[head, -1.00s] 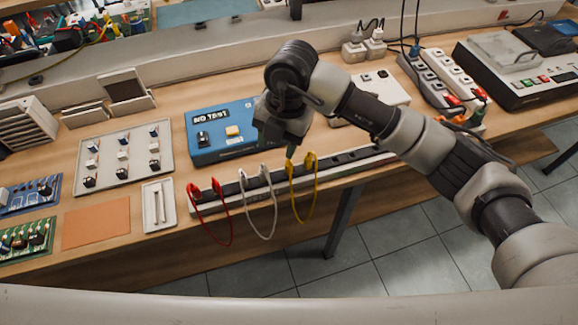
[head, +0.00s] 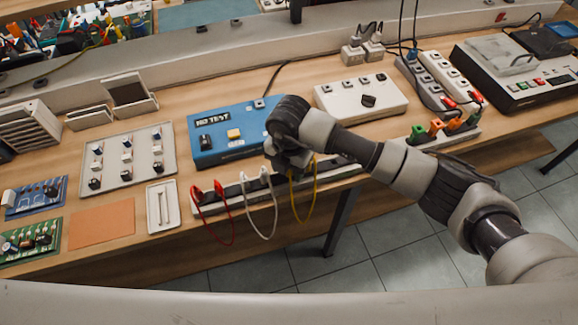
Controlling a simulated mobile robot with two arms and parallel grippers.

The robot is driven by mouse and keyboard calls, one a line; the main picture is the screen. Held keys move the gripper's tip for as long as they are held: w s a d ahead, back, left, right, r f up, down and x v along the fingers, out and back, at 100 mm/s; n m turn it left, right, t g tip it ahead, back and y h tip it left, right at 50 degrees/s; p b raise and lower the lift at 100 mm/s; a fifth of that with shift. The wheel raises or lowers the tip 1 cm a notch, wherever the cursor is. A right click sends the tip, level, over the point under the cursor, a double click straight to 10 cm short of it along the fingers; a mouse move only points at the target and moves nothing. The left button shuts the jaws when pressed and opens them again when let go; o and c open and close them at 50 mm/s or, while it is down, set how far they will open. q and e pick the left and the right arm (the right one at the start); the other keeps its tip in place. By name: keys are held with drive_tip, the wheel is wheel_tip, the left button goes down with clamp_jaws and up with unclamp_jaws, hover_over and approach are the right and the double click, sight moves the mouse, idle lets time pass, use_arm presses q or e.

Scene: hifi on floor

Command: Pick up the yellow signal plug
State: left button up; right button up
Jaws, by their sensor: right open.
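A yellow cable (head: 315,196) hangs in a loop over the front edge of the bench, its upper end by the dark socket strip (head: 233,190). One yellow plug end shows at the strip; the rest is hidden behind my right gripper. My right gripper (head: 291,172) points down over the strip at the yellow cable's top. It is open, but its fingertips are mostly hidden by the hand, and I cannot tell whether they touch a plug. My left gripper is not in view.
White (head: 262,205) and red (head: 222,215) cables hang just left of the yellow one. A blue test box (head: 228,150) stands close behind my gripper. Green and orange plugs (head: 436,127) sit in the strip further right. A white box (head: 345,100) stands behind.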

drive_tip(key=shift+f, duration=0.2)
clamp_jaws()
drive_tip(key=shift+r, duration=0.15)
